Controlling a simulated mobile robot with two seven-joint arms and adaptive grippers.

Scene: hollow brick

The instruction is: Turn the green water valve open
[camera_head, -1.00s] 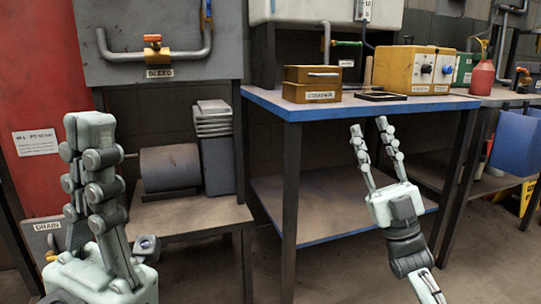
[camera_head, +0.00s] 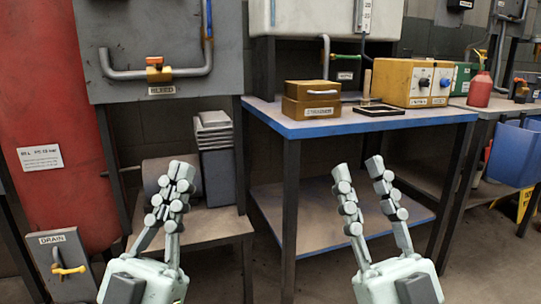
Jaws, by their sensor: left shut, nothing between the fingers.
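The green valve handle (camera_head: 347,57) is small in the view, on the grey pipe (camera_head: 326,56) that comes down below the white tank (camera_head: 320,20) at the back of the blue-edged bench. A small label (camera_head: 345,75) sits just under it. My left gripper (camera_head: 181,171) is at lower left, pointing up, shut and empty, in front of the low stand and well short of the valve. My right gripper (camera_head: 358,168) is in front of the bench's lower shelf, below the tabletop, with its fingers apart and empty. Neither gripper touches anything.
A brown box (camera_head: 311,108), a black tray (camera_head: 380,110) and a yellow control box (camera_head: 413,78) stand on the bench (camera_head: 350,126). An orange-handled valve (camera_head: 154,62) labelled BLEED and a yellow-handled DRAIN valve (camera_head: 68,269) are at left. A red bottle (camera_head: 480,88) stands at right.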

